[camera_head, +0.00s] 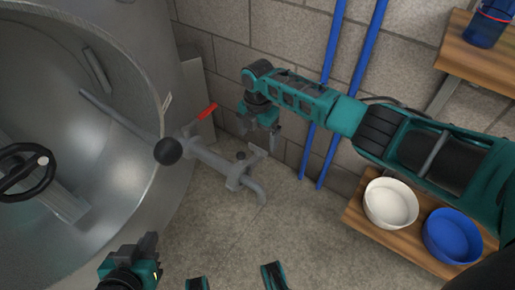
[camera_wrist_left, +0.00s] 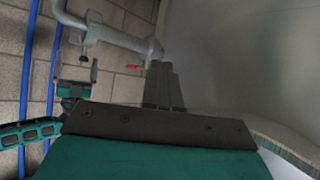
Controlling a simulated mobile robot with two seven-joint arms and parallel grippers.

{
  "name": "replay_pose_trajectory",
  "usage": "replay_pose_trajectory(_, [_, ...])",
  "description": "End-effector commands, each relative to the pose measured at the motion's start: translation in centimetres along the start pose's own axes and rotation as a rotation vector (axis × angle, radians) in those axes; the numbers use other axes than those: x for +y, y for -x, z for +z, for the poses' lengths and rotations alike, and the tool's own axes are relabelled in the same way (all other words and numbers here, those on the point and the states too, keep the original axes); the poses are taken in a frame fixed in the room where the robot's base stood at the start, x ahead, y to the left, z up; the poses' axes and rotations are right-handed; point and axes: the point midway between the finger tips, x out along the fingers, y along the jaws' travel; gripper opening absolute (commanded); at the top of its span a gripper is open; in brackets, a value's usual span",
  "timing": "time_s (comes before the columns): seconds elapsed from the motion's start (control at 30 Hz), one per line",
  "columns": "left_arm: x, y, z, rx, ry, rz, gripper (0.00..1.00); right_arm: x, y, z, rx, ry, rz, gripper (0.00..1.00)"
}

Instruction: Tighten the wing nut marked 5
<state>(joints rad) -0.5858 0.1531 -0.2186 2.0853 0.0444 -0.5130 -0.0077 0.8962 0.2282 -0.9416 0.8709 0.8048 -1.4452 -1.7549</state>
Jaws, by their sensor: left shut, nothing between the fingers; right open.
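No number 5 can be read in either view, and I cannot pick out the marked wing nut for sure. A grey pipe fitting (camera_head: 215,160) with a red lever (camera_head: 207,111) comes off the steel tank (camera_head: 135,190). A small dark knob-like part (camera_head: 241,155) sits on its clamp; I cannot tell whether it is a wing nut. My right gripper (camera_head: 260,140) is open and empty, pointing down just above and behind the fitting. My left gripper (camera_head: 149,242) is shut and empty, low at the tank's side; its closed fingers show in the left wrist view (camera_wrist_left: 162,85).
The tank has a round opening, a handwheel (camera_head: 27,172) and a rod with a black ball (camera_head: 168,151). Blue pipes (camera_head: 340,85) run down the block wall. A wooden shelf (camera_head: 400,248) at right holds a white bowl (camera_head: 390,203) and a blue bowl (camera_head: 452,236). Floor below the fitting is clear.

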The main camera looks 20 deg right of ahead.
Motion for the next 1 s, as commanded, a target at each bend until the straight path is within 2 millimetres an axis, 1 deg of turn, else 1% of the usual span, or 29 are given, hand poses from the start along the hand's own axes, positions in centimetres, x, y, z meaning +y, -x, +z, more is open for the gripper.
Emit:
replay_pose_trajectory(0.03, [0.1,-0.4,0.4,0.002,0.001,0.004,0.00,0.0,-1.5,0.0,0.001,-0.001,-0.001,0.98])
replay_pose_trajectory(0.1, [0.3,-0.4,0.3,0.006,0.003,0.008,0.00,0.0,-2.6,0.0,0.000,0.000,-0.001,0.98])
replay_pose_trajectory(0.23, [0.6,-0.7,0.3,0.008,0.009,0.015,0.00,0.0,-4.0,0.0,0.000,0.000,0.000,0.98])
replay_pose_trajectory(0.4, [1.1,-0.7,-0.1,0.013,0.015,0.023,0.00,0.0,-4.7,0.0,-0.001,-0.001,0.001,0.98])
replay_pose_trajectory(0.67, [1.1,-0.7,-0.2,0.012,0.014,0.023,0.00,0.0,-4.7,0.0,-0.001,0.000,0.001,0.98])
replay_pose_trajectory(1.0, [0.8,-0.7,-0.2,0.016,0.012,0.018,0.00,0.0,-4.7,0.0,-0.001,0.000,0.001,0.65])
